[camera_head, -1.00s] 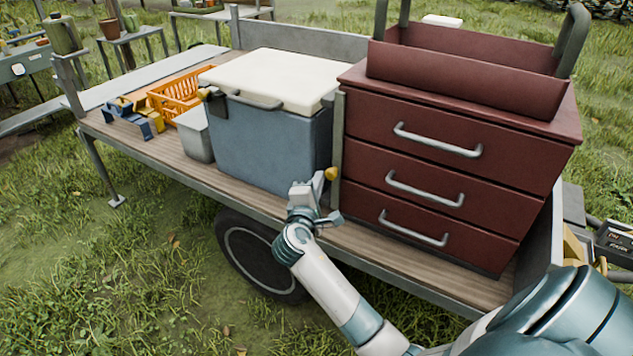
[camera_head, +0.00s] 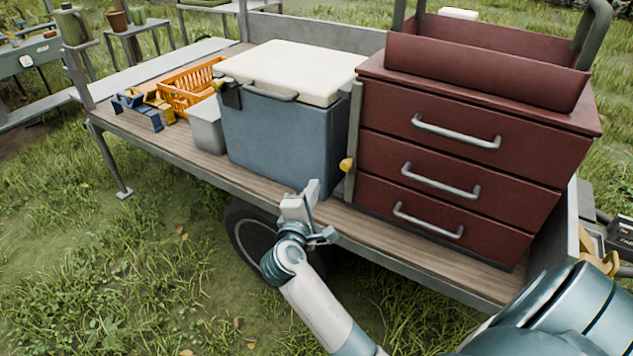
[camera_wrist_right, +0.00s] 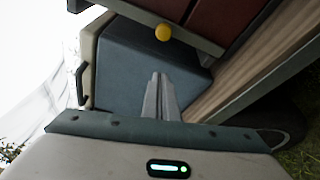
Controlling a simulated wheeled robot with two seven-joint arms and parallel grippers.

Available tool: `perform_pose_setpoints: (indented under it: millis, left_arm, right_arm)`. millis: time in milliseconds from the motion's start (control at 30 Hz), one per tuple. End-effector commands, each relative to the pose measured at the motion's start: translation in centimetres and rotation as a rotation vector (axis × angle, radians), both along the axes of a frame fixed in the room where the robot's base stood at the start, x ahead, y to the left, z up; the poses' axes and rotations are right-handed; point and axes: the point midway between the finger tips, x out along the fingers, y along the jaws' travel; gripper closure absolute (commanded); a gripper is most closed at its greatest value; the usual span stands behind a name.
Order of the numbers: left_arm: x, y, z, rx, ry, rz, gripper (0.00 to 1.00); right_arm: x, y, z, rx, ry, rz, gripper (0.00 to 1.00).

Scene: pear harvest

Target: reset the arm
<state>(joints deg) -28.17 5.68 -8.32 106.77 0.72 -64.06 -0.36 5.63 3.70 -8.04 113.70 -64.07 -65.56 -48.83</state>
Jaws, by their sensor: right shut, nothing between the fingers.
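My right gripper (camera_head: 313,190) is in front of the trailer's near edge, below the blue-grey cooler in the head view. Its fingers are together and hold nothing. In the right wrist view the shut fingers (camera_wrist_right: 158,92) point toward the cooler's side. My right arm comes in from the lower right. My left gripper is not in view.
The trailer bed (camera_head: 200,160) carries the cooler (camera_head: 280,140) with a white lid, a dark red drawer cabinet (camera_head: 450,150), a grey bin (camera_head: 207,125) and an orange crate (camera_head: 190,90). A yellow knob (camera_head: 347,165) sits on a post beside the cabinet. Open grass (camera_head: 90,260) lies at left front.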

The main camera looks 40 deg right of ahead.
Motion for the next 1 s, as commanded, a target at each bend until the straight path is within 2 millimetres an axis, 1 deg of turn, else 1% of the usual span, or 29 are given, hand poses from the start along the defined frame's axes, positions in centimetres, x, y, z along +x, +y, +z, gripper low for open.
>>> perform_pose_setpoints:
  millis: [100, 200, 533, 767, 867, 967, 1000]
  left_arm:
    - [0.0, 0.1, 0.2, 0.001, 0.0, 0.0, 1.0]
    - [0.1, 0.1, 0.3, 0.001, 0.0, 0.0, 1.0]
    - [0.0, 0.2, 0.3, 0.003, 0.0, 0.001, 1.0]
    - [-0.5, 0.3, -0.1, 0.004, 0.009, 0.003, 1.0]
    - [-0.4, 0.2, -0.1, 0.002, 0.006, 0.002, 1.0]
    - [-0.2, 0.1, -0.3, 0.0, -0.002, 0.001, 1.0]
    - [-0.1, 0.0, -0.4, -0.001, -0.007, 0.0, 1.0]
  right_arm:
    - [-0.6, 0.6, 0.1, 0.0, 0.0, 0.0, 1.0]
    - [-0.7, 0.8, 0.1, 0.0, 0.0, 0.0, 1.0]
    - [-0.7, 0.8, 0.1, 0.0, 0.0, -0.001, 1.0]
    - [-0.7, 0.8, 0.0, 0.001, 0.001, 0.001, 1.0]
    - [-0.5, 1.0, -0.6, 0.014, 0.007, 0.013, 1.0]
    - [-0.2, 1.6, -2.4, 0.046, 0.021, 0.044, 1.0]
    - [0.0, 2.0, -3.5, 0.069, 0.03, 0.062, 1.0]
